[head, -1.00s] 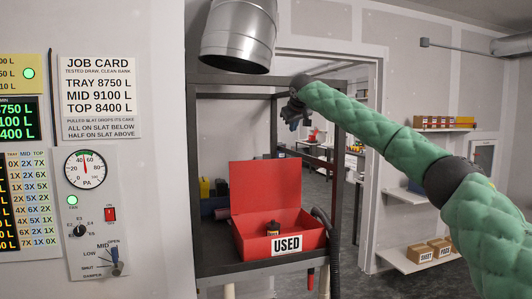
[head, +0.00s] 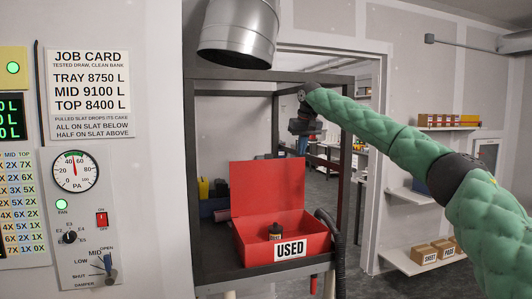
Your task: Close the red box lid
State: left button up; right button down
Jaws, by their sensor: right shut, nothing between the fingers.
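The red box (head: 315,243) labelled USED stands on the dark bench. Its red lid (head: 268,187) is open and stands upright at the back. A small dark bottle-like item (head: 275,231) is inside the box. My right gripper (head: 302,150) hangs from the end of the green-sleeved arm, pointing down, above and behind the lid in the picture. It is shut and empty, and apart from the lid. My left gripper is not in view.
The dark bench frame (head: 347,150) has posts and a top bar around the box. A dark hose (head: 335,245) hangs at the box's right. A metal duct (head: 240,35) hangs above. A control panel (head: 85,210) is on the left wall.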

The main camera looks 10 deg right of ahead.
aim_at(268, 185)
jog(key=i, duration=1.8)
